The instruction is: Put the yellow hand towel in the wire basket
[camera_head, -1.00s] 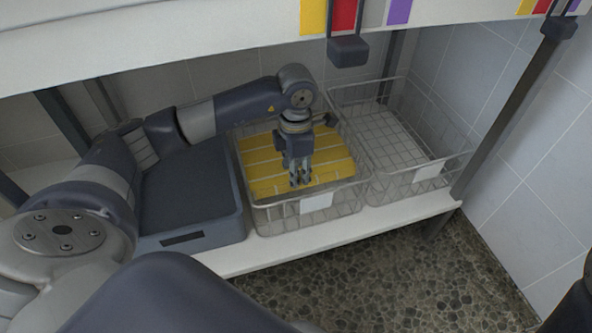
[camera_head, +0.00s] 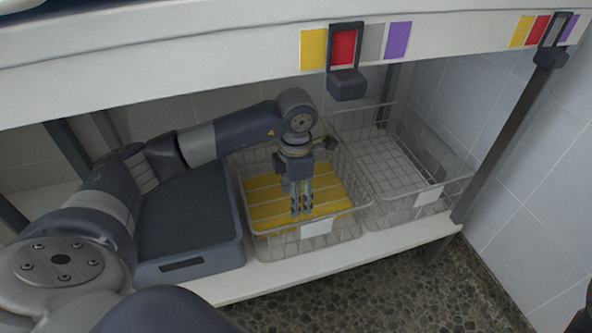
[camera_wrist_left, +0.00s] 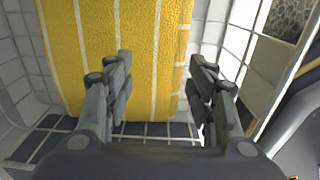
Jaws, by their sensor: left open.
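The yellow hand towel (camera_head: 270,210), with white stripes, lies flat and low inside the middle wire basket (camera_head: 350,218). The basket's mesh front shows in front of part of it. My left gripper (camera_head: 302,212) points down over the towel, inside the basket's outline. In the left wrist view, the towel (camera_wrist_left: 140,70) lies beyond the fingers of my left gripper (camera_wrist_left: 160,105). The fingers are wide apart with nothing held between them. My right gripper is out of view.
A dark blue-grey bin (camera_head: 190,264) stands left of the basket, and an empty-looking wire basket (camera_head: 429,198) stands right of it. All are on a white shelf (camera_head: 285,278). A white ledge (camera_head: 200,55) with coloured squares overhangs them.

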